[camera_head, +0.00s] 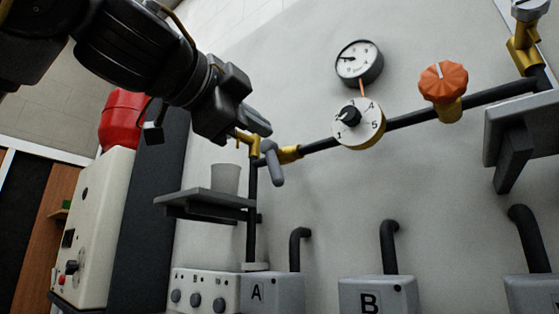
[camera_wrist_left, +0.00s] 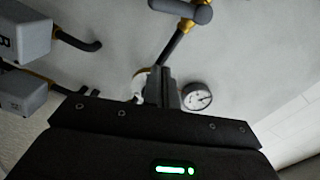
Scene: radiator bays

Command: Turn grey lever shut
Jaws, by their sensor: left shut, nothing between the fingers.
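The grey lever (camera_head: 274,167) sits on a brass valve fitting (camera_head: 288,154) at the left end of the sloping black pipe. In the head view it hangs down, tilted a little from vertical and across the pipe's line. In the left wrist view the lever (camera_wrist_left: 183,10) shows at the top edge, partly cut off. My left gripper (camera_head: 262,128) comes in from the upper left, shut and empty, with its fingertips just above the lever and apparently apart from it. Its closed fingers (camera_wrist_left: 162,88) also show in the wrist view. My right gripper is not in view.
Along the pipe are a numbered dial (camera_head: 366,132), a gauge (camera_head: 359,63) and an orange knob (camera_head: 443,82). A cup (camera_head: 225,180) stands on a dark shelf (camera_head: 190,197) below my left gripper. Boxes marked A (camera_head: 270,293) and B (camera_head: 377,297) are lower. The wall between is clear.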

